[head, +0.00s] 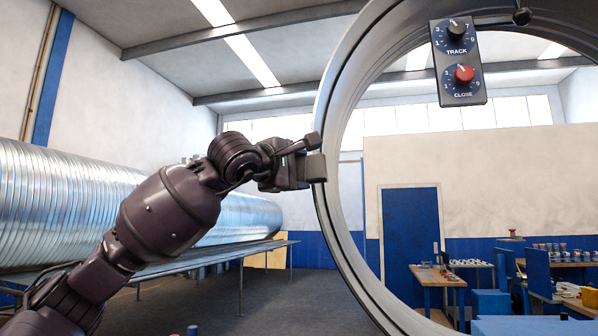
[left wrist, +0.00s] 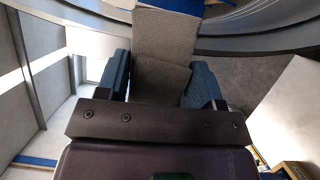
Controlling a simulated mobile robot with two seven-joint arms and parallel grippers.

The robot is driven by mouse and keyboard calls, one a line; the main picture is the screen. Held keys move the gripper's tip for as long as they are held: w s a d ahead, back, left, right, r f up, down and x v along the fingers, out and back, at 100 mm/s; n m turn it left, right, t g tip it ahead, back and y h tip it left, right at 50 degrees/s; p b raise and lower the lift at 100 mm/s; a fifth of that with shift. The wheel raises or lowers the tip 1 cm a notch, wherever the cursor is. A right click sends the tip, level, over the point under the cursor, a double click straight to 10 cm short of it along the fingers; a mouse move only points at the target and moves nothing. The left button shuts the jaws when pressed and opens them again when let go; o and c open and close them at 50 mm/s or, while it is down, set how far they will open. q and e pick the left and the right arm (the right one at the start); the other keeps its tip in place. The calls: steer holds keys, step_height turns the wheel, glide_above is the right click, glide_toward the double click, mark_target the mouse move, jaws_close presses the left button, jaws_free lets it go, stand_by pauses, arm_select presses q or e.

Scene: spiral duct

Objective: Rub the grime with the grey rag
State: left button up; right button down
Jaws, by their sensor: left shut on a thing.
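The grey rag (left wrist: 164,48) is a woven cloth between the two fingers of my left gripper (left wrist: 160,80) in the left wrist view. Part of it extends beyond the fingers toward a curved metal rim. I cannot make out any grime in either view. My right gripper is not in view.
A control box (head: 458,62) with a TRACK knob and a red CLOSE knob hangs at the upper right in front of the ring. A long spiral duct (head: 80,205) lies on a rack at left. Workbenches (head: 440,283) stand beyond the ring.

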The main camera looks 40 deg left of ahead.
arm_select(q)
steer(key=shift+f, duration=0.4)
steer(key=shift+s, duration=0.1)
steer(key=shift+s+d+b, duration=0.5)
steer(key=shift+s+b, duration=0.3)
steer(key=shift+s+d+b, duration=0.45)
steer(key=shift+s+d, duration=0.05)
steer(key=shift+s, duration=0.35)
steer(key=shift+s+d+r+b, duration=0.1)
steer(key=shift+s+d+b, duration=0.15)
steer(key=shift+s, duration=0.2)
steer(key=shift+s+d+b, duration=0.15)
steer(key=shift+s+d, duration=0.05)
steer(key=shift+s, duration=0.25)
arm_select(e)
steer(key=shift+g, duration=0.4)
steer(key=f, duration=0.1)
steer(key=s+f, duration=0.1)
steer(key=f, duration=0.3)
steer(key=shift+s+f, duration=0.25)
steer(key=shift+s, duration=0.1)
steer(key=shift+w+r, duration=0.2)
